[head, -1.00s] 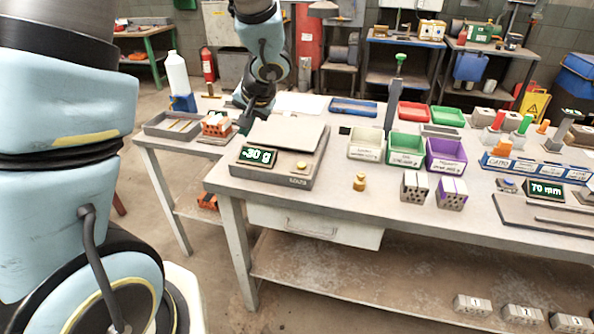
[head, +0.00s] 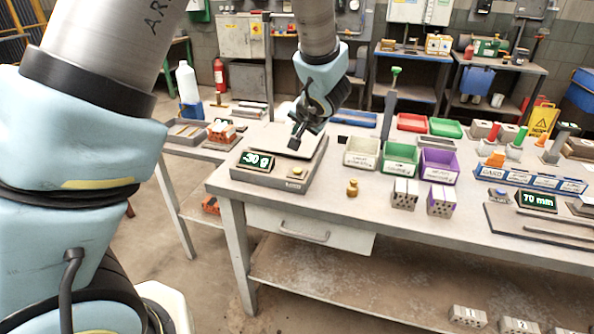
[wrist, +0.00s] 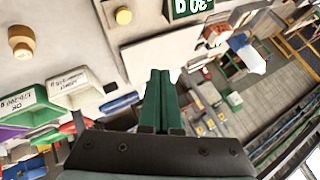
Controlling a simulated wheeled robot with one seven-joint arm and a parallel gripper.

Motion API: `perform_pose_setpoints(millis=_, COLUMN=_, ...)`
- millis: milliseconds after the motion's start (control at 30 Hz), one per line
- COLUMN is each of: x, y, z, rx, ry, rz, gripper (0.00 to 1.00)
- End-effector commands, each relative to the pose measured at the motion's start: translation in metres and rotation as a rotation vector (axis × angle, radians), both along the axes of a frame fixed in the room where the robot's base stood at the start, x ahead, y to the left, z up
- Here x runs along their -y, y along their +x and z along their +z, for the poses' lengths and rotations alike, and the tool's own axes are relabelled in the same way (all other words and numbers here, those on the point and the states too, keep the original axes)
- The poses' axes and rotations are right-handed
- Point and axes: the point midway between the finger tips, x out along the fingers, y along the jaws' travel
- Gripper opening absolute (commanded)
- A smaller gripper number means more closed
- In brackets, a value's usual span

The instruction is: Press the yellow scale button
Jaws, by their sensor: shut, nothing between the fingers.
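The scale (head: 265,178) stands at the near left of the table, with a flat grey plate and a display (head: 257,160) reading -30 g. Its small round yellow button (head: 297,170) sits on the front right of the scale body; it also shows at the top of the wrist view (wrist: 123,15). My gripper (head: 294,145) is shut and empty, pointing down above the scale plate, behind the button and apart from it. In the wrist view, the green fingers (wrist: 160,75) are together, with the plate beyond them.
A brass weight (head: 352,187) stands right of the scale. White (head: 361,153), green (head: 399,158) and purple (head: 438,163) bins stand further right, with hollow bricks (head: 405,194) before them. The table front between scale and weight is clear.

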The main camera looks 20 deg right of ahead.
Motion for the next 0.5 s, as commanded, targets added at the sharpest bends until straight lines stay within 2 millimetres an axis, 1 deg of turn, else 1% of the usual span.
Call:
perform_pose_setpoints(millis=267, x=-0.001, y=0.0, z=-0.025, rx=-0.001, ry=0.002, rz=0.0, gripper=0.0)
perform_pose_setpoints(millis=500, x=-0.001, y=0.0, z=-0.059, rx=0.0, ry=0.004, rz=-0.001, gripper=0.0)
